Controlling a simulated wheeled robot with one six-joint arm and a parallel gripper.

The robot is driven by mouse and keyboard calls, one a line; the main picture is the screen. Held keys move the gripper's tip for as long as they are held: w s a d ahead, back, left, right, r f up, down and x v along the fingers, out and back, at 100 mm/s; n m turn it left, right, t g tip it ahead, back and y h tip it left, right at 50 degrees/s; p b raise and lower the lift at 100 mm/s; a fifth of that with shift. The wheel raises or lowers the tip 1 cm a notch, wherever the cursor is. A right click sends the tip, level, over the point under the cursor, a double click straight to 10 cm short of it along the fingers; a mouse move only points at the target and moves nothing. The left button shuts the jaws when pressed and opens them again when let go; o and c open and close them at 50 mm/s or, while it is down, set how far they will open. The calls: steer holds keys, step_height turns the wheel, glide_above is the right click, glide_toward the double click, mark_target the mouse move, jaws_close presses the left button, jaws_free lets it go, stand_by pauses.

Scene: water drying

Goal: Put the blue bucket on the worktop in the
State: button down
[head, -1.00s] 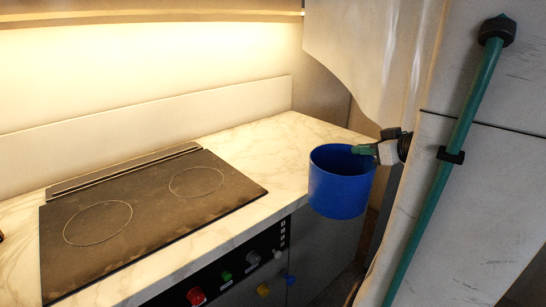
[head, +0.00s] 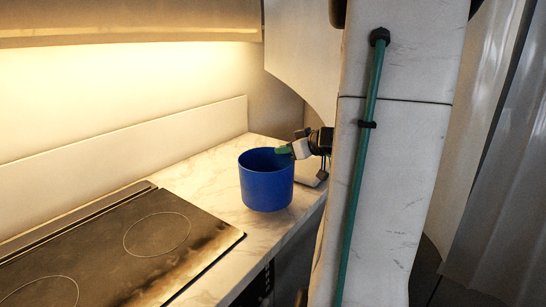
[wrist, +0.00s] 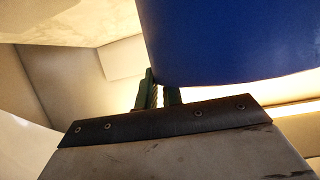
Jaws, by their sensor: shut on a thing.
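The blue bucket (head: 266,184) is upright in the head view, over the right part of the marble worktop (head: 215,175). I cannot tell whether its base touches the worktop. My gripper (head: 284,150) is shut on the bucket's rim at its right side. In the wrist view the bucket (wrist: 235,40) fills the upper right, and my gripper's fingers (wrist: 160,92) are at its edge. The inside bottom of the bucket is hidden.
A dark cooktop (head: 130,245) with two ring marks lies left of the bucket. A low backsplash (head: 130,165) runs behind the worktop. My white arm covers the right of the head view. Bare marble lies behind and in front of the bucket.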

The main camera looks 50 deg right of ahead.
steer(key=w+d+f, duration=0.3)
steer(key=w+f, duration=0.1)
steer(key=w, duration=0.2)
steer(key=shift+d, duration=0.2)
steer(key=c, duration=1.5)
jaws_free()
steer(key=shift+c, duration=0.2)
